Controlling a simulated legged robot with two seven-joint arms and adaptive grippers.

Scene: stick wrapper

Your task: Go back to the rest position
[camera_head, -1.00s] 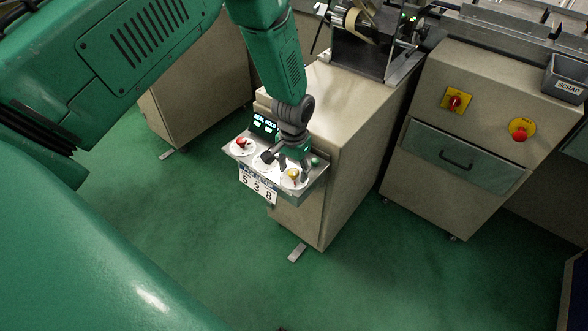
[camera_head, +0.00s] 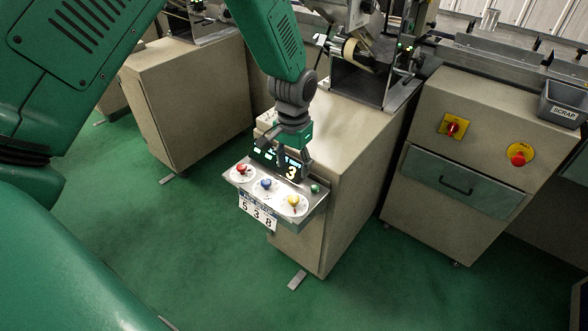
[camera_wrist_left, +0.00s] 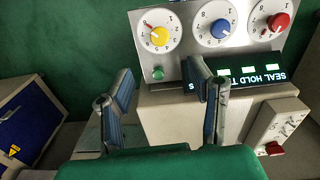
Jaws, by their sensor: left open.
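My left gripper (camera_head: 283,163) is open and empty, above the back of the small control panel (camera_head: 313,203). In the left wrist view its two fingers (camera_wrist_left: 160,75) stand apart with nothing between them. The panel carries a red dial (camera_head: 243,171), a blue dial (camera_head: 265,184) and a yellow dial (camera_head: 293,201), all clear of the fingers. A green button (camera_head: 315,188) sits at the right end. The lit display (camera_wrist_left: 245,82) reads "SEAL HOLD T", partly hidden by a finger. My right gripper is not in view.
The panel is fixed to a beige cabinet (camera_head: 340,130) with a machine on top. A second cabinet (camera_head: 450,110) with a drawer and red switches stands at the right. A grey scrap bin (camera_head: 565,102) sits on it. Open green floor (camera_head: 200,240) lies in front.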

